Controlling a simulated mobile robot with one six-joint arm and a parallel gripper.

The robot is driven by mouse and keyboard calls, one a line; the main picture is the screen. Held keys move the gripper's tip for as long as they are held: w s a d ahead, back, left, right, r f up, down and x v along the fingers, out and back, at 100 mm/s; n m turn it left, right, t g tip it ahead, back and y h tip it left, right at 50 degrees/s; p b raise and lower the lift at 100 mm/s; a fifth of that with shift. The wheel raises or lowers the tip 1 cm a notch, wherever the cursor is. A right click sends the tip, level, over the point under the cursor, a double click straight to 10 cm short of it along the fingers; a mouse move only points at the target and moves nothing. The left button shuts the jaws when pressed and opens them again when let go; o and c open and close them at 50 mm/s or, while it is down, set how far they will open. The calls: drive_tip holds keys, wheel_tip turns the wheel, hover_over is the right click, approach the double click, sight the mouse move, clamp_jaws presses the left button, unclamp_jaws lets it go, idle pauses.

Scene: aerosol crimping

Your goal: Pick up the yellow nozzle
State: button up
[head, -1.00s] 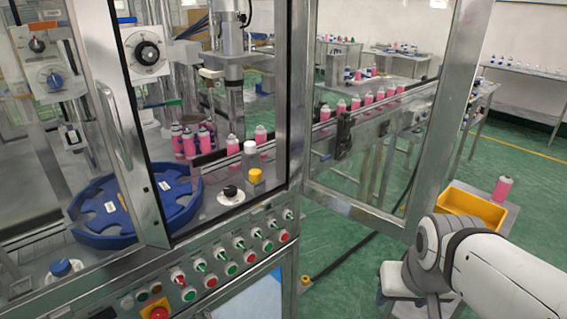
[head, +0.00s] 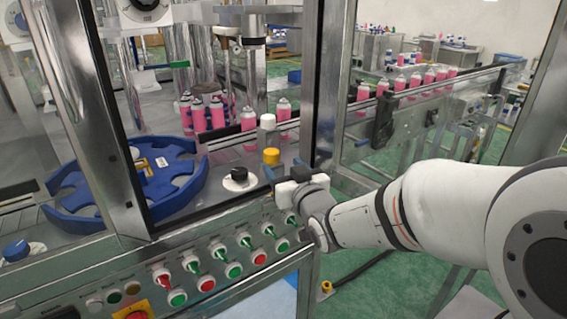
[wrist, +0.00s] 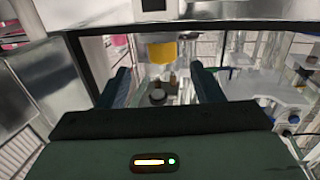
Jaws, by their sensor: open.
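The yellow nozzle (head: 271,156) stands upright at the front right corner of the machine deck, beside the door post, in the head view. In the wrist view the yellow nozzle (wrist: 162,52) shows ahead of and between my two dark fingers. My gripper (head: 288,174) is right at the nozzle, just in front of it and to its right, at the machine's front edge. In the wrist view my gripper (wrist: 160,85) is open and nothing is between its fingers. The nozzle's lower part is hidden by my gripper in the head view.
A black-capped round piece (head: 239,176) sits left of the nozzle, and a white-capped clear bottle (head: 268,130) stands behind it. A blue star wheel (head: 130,190) and several pink cans (head: 198,117) are further in. The metal door post (head: 318,80) stands close on the right.

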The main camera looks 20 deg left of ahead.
sight(274, 156)
drive_tip(key=x, duration=0.5)
drive_tip(key=p+x, duration=0.1)
drive_tip(key=x, duration=0.1)
drive_tip(key=shift+w+a+r, duration=0.15)
drive_tip(key=shift+a+r, duration=0.15)
drive_tip(key=shift+a, duration=0.1)
drive_tip(key=shift+c, duration=0.3)
drive_tip(key=c, duration=1.1)
